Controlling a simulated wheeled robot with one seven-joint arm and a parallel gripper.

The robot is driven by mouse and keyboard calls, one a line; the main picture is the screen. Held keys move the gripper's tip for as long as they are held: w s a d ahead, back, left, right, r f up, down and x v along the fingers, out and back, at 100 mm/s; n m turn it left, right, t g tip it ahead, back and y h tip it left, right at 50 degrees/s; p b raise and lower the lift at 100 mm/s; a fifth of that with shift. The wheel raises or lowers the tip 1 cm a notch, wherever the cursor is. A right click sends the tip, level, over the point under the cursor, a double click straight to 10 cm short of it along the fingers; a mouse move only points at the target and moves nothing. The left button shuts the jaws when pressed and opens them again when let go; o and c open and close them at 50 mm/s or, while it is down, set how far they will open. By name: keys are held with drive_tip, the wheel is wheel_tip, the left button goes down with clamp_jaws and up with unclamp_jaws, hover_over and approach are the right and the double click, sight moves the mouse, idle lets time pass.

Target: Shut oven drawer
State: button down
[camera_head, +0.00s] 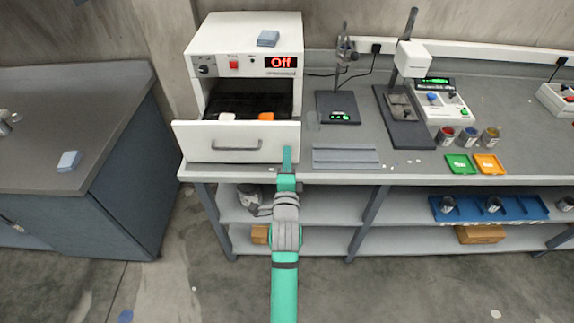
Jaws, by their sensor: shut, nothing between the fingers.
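The oven (245,45) is a white box with a red button and a lit "Off" display, at the back left of the bench. Its drawer (196,140) is pulled out toward me, with a dark handle (237,146) on the white front. A white piece (227,116) and an orange piece (266,116) lie inside the drawer. My gripper (287,155) is shut and empty. It is in front of the right end of the drawer front; I cannot tell whether it touches it.
The grey bench (400,168) carries a ridged grey plate (345,156), scales, small jars and green and orange trays to the right. A blue-grey block (268,38) lies on the oven. A dark cabinet (110,205) stands at left. Floor in front is mostly clear.

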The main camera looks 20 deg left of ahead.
drive_tip(key=shift+w, duration=0.3)
